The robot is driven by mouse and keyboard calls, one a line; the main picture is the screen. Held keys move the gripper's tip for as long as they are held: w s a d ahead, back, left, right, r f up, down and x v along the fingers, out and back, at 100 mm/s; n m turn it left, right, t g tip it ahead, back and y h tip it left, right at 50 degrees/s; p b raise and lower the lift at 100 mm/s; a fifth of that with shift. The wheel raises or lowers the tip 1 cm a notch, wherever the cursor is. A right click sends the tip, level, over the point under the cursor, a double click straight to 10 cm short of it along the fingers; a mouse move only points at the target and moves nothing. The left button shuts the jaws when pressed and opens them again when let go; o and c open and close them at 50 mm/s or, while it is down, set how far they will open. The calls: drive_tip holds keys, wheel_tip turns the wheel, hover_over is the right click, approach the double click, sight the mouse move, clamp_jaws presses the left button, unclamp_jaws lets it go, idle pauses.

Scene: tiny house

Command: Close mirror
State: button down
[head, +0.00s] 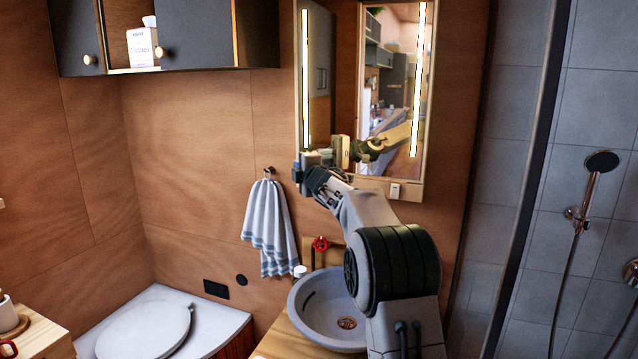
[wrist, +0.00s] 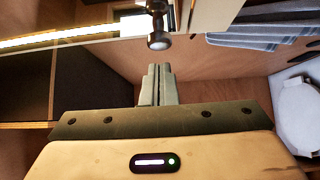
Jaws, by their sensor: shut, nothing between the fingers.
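The mirror (head: 338,60) is on the wooden wall above the basin, with a lit strip down each side and a pale frame. My gripper (head: 306,160) is at its lower left corner, and its reflection shows in the glass. In the wrist view the fingers (wrist: 158,72) are together and empty. A dark round knob (wrist: 158,38) is just beyond the fingertips, with a small gap in the picture. The mirror's lit strip (wrist: 70,35) runs to the left of the knob. How far the mirror stands open is hard to tell.
Below are a round basin (head: 313,308), a red tap handle (head: 320,243) and a hanging striped towel (head: 270,225). A dark wall cabinet (head: 205,40) is to the left. The shower (head: 590,185) is on the right, and a toilet (head: 150,325) is at lower left.

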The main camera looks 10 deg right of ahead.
drive_tip(key=s+d+b, duration=0.3)
drive_tip(key=s+b, duration=0.1)
drive_tip(key=s, duration=0.8)
drive_tip(key=s+d+f+m+g+h, duration=0.1)
drive_tip(key=s+f+m+g+h, duration=0.2)
drive_tip(key=s+f+m, duration=0.45)
drive_tip(key=s+d+f+m+g+h, duration=0.1)
drive_tip(key=s+f+m+g+h, duration=0.3)
drive_tip(key=s, duration=0.6)
drive_tip(key=s+a+f+m+g+y, duration=0.1)
drive_tip(key=s+f+m+g, duration=0.1)
drive_tip(key=s+f, duration=0.3)
drive_tip(key=s+a+f+m+g+y, duration=0.1)
drive_tip(key=s+f, duration=0.4)
drive_tip(key=s, duration=0.8)
drive_tip(key=s+a+f+m+g+y, duration=0.1)
drive_tip(key=s+a+f+m+g, duration=0.2)
drive_tip(key=s, duration=0.6)
wheel_tip(320, 180, down, 3)
drive_tip(key=m+g, duration=0.1)
drive_tip(key=m, duration=0.1)
drive_tip(key=shift+s+a+m+g+y, duration=0.2)
drive_tip(key=shift+s+m+g+y, duration=0.1)
drive_tip(key=shift+m+g, duration=0.1)
